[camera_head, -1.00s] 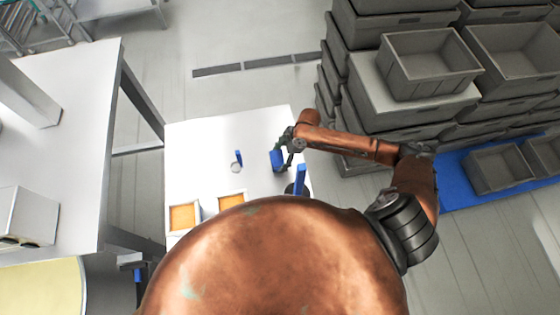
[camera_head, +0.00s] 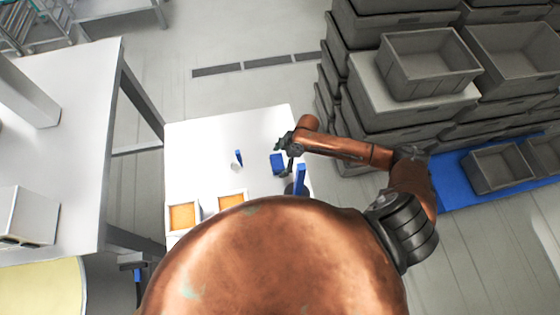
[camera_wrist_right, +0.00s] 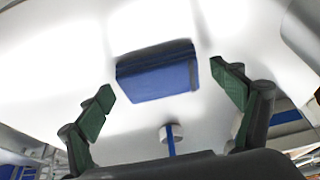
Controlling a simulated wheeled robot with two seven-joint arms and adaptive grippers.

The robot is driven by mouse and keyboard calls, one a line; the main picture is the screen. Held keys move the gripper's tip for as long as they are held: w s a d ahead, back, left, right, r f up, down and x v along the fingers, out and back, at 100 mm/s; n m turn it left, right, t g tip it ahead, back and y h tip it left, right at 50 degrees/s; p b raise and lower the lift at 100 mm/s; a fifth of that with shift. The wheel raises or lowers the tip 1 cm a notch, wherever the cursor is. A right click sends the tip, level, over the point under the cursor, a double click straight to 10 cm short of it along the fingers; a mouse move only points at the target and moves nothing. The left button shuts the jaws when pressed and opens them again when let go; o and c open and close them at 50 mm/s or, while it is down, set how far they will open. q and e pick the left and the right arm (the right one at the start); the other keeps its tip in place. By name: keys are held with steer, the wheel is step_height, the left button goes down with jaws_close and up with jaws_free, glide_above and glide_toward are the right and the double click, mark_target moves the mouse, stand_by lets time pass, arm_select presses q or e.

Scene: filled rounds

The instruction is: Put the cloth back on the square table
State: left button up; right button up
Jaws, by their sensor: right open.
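The cloth looks like a folded blue pad (camera_head: 277,163). It lies on the right part of the white square table (camera_head: 200,140). In the right wrist view the blue cloth (camera_wrist_right: 158,75) sits beyond and between the fingertips, with a gap on each side. My right gripper (camera_head: 284,147) is open and empty close above the cloth; its green-padded fingers (camera_wrist_right: 161,80) are spread wide in the wrist view. My left gripper is not in view.
A small white item with a blue handle (camera_head: 237,158) stands left of the cloth. Two orange-filled trays (camera_head: 182,216) are at the table's near left. A blue upright item (camera_head: 300,178) is near the right edge. Stacked grey crates (camera_head: 420,75) stand to the right.

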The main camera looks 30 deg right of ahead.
steer(key=shift+r, duration=0.1)
steer(key=v, duration=1.2)
steer(key=shift+r, duration=0.1)
